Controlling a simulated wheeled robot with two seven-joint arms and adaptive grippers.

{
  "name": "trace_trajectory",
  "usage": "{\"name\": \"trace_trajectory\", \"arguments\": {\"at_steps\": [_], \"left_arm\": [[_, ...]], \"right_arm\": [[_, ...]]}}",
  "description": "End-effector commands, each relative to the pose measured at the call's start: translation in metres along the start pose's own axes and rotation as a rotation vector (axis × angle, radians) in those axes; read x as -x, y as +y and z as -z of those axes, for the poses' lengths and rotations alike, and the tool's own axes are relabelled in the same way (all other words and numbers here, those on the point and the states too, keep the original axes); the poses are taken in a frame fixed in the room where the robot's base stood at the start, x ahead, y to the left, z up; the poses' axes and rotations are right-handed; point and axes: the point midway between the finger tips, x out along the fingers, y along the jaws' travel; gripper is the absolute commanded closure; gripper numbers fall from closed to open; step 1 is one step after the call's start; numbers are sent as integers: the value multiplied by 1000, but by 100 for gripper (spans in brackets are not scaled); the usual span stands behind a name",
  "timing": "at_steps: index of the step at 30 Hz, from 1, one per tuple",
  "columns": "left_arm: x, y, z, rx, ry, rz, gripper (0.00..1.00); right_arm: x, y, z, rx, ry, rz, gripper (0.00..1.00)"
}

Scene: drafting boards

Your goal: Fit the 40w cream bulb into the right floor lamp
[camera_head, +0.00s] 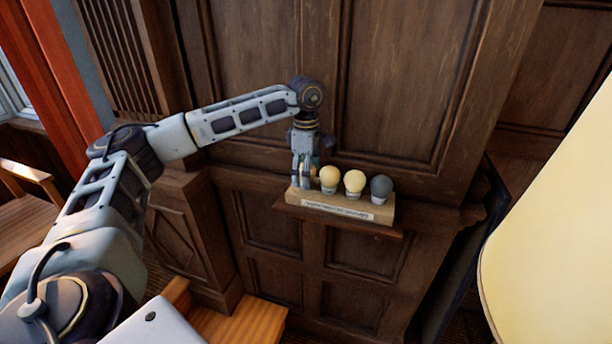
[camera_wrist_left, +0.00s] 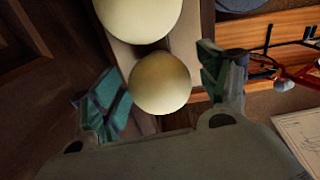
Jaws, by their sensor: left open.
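In the head view a wooden bulb rack (camera_head: 382,212) with a front label too small to read sits on a ledge. Two cream bulbs (camera_head: 329,176) (camera_head: 355,182) and a dark grey bulb (camera_head: 381,187) stand upright on it. My left gripper (camera_head: 304,176) points down at the rack's left end. In the left wrist view its open fingers (camera_wrist_left: 155,88) stand either side of a cream bulb (camera_wrist_left: 160,84), without a visible grip. Another pale bulb (camera_wrist_left: 138,15) shows beyond it. Wattage markings are not readable. My right gripper is out of view.
A large cream lampshade (camera_head: 560,220) fills the right edge, its stand and socket out of view; I cannot tell which lamp it is. Dark wood panelling (camera_head: 410,80) rises close behind the rack. An orange-brown wooden surface (camera_head: 240,325) lies at lower centre.

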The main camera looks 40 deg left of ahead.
Motion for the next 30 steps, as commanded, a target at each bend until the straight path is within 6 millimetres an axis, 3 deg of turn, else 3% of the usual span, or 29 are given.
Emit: {"name": "trace_trajectory", "arguments": {"at_steps": [6,16,30], "left_arm": [[0,0,0,0,0,0,24],[0,0,0,0,0,0,66],[6,0,0,0,-1,-1,66]], "right_arm": [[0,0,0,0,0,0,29],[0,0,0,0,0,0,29],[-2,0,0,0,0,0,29]]}}
